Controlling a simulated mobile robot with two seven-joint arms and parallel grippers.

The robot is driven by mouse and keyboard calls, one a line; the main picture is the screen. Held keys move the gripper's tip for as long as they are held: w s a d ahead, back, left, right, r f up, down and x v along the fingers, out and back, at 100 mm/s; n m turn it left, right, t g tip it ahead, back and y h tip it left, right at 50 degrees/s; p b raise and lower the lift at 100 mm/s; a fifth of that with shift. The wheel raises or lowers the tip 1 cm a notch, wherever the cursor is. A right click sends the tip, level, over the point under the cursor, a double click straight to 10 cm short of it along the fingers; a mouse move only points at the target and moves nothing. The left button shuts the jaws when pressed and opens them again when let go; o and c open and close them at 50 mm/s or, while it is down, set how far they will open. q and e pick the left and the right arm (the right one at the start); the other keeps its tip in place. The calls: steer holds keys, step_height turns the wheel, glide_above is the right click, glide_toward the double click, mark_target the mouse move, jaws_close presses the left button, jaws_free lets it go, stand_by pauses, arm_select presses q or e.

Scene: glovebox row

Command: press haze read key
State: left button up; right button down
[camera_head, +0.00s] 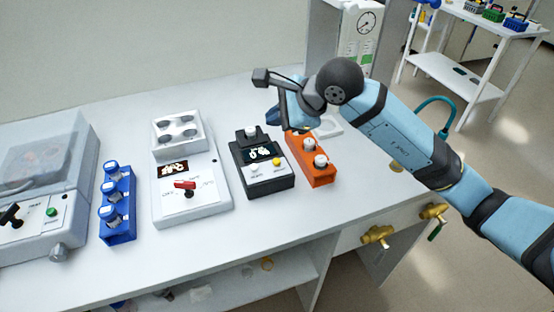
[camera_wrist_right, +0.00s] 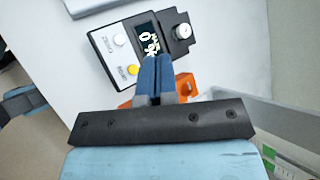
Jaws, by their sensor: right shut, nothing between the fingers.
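A black meter (camera_head: 262,183) with a lit display stands on the white bench. Its front has a white key (camera_head: 256,170) and a yellow key (camera_head: 277,162), and a pale round piece is at its back. My right gripper (camera_head: 274,117) is shut and empty, above and behind the meter. In the right wrist view the shut blue fingertips (camera_wrist_right: 157,62) overlap the display's edge, close in the picture to the yellow key (camera_wrist_right: 133,69). My left gripper is not in view.
An orange rack (camera_head: 318,176) with white-capped vials stands just right of the meter. To the left are a white stirrer-like device (camera_head: 200,205) with a red switch, a blue vial rack (camera_head: 120,225) and a lidded grey machine (camera_head: 60,160). Bench front is mostly clear.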

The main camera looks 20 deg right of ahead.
mark_target(276, 162)
step_height(276, 162, down, 8)
steer(key=b, duration=0.4)
steer(key=shift+f+b, duration=0.15)
steer(key=shift+b, duration=0.15)
steer(key=shift+f, duration=0.2)
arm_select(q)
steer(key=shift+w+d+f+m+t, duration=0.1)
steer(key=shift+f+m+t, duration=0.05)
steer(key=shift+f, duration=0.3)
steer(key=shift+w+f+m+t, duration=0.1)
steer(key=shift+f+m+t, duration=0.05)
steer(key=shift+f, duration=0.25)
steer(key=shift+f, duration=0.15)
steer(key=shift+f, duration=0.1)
arm_select(e)
steer(key=shift+f, duration=0.1)
stand_by(0.4)
arm_select(q)
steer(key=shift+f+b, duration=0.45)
steer(key=shift+b, duration=0.25)
arm_select(e)
steer(key=shift+f, duration=0.4)
